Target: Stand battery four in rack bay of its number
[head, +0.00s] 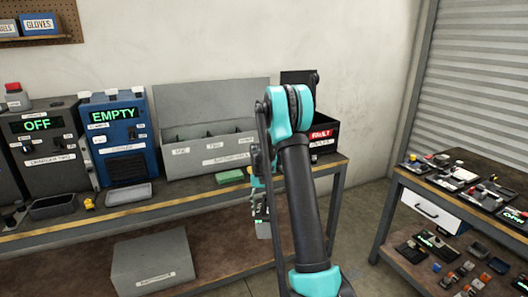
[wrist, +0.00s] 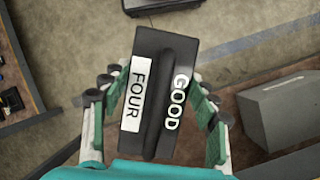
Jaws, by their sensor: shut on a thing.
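Battery four (wrist: 165,45) is a dark block with a raised bar along its top, a white FOUR label and the word GOOD. My gripper (wrist: 158,88) is shut on it, with a finger on each side. In the head view the gripper is largely hidden behind my arm, in front of the bench. The grey battery rack (head: 207,95) stands at the back of the bench, with a tall back panel and divided bays. Small bay labels show on its front, too small to read surely. My arm covers the rack's right end.
A blue machine reading EMPTY (head: 117,135) and a dark one reading OFF (head: 42,145) stand left of the rack. A green block (head: 229,176) lies before the rack. A black FAULT bin (head: 322,133) is at right. A grey box (head: 152,262) sits below.

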